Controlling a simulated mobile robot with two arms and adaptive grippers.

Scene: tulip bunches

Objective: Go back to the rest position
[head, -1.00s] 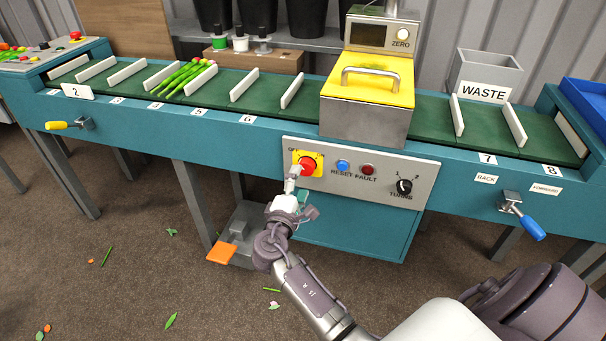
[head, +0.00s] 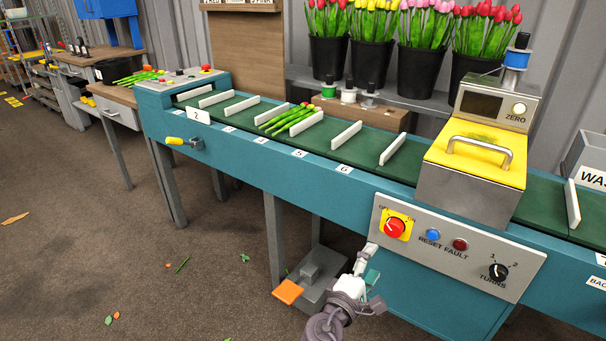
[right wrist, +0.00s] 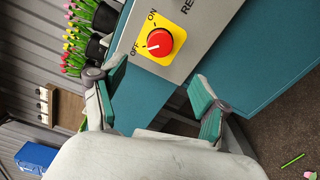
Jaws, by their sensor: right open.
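My right gripper (head: 369,264) is open and empty in the head view, just below the front control panel (head: 455,272). It also shows in the right wrist view (right wrist: 160,90), with its two teal-padded fingers spread apart. The red rotary knob (head: 395,228) sits on a yellow plate on that panel. In the right wrist view the knob (right wrist: 159,42) lies beyond the fingertips, clear of both, between the OFF and ON labels. My left gripper is not in view.
A teal conveyor (head: 232,158) with white dividers runs across the view, carrying a tulip bunch (head: 290,118). A yellow-lidded box (head: 470,165) stands over the belt. A pedal with an orange plate (head: 288,292) is on the floor. Open floor lies at left.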

